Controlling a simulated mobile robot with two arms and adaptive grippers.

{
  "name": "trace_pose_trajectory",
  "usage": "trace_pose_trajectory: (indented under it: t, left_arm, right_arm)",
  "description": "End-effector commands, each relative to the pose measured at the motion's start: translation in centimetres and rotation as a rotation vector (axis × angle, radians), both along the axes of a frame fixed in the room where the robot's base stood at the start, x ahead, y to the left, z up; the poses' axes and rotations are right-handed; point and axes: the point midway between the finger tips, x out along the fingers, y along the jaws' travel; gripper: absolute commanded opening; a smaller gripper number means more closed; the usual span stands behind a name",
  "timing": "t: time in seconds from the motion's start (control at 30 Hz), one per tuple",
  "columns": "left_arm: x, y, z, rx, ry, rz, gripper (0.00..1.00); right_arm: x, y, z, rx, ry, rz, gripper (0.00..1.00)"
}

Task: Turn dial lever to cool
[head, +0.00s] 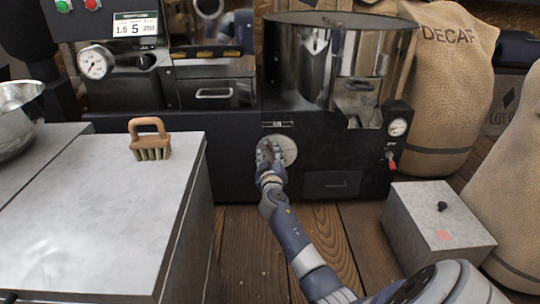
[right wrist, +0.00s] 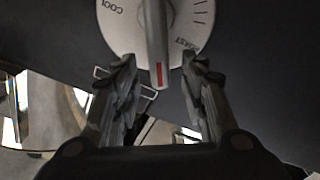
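The dial (head: 289,147) is a pale round disc on the front of the black machine. In the right wrist view the dial (right wrist: 124,32) carries the words COOL at left and ROAST at right. Its grey lever (right wrist: 156,35) has a red mark at its end and points down in that view. My right gripper (right wrist: 160,68) is open, its fingers on either side of the lever's end with gaps. In the head view my right gripper (head: 268,152) is in front of the dial and covers its left part and the lever. My left gripper is not in view.
A grey counter (head: 95,240) with a wooden brush (head: 150,139) stands at left. A metal bowl (head: 18,118) is at the left edge. A grey box (head: 437,222) stands at right, near burlap sacks (head: 445,80). A red-handled valve (head: 392,163) is right of the dial.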

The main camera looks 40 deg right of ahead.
Motion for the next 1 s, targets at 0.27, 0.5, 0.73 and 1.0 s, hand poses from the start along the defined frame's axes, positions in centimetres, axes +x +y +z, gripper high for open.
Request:
trace_pose_trajectory:
  t: [0.27, 0.5, 0.73, 1.0]
  left_arm:
    - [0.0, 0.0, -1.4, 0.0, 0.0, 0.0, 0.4]
    - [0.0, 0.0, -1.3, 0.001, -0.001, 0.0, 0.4]
    - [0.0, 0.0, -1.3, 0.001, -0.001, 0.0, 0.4]
    - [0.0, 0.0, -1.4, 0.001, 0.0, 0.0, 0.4]
  right_arm:
    - [2.0, -1.7, 0.0, -0.001, -0.001, 0.0, 0.4]
    - [2.2, -1.8, 0.0, 0.0, 0.0, 0.0, 0.4]
    - [2.1, -1.8, 0.0, 0.0, 0.0, 0.0, 0.01]
    - [2.1, -1.8, 0.0, 0.005, -0.004, 0.0, 0.0]
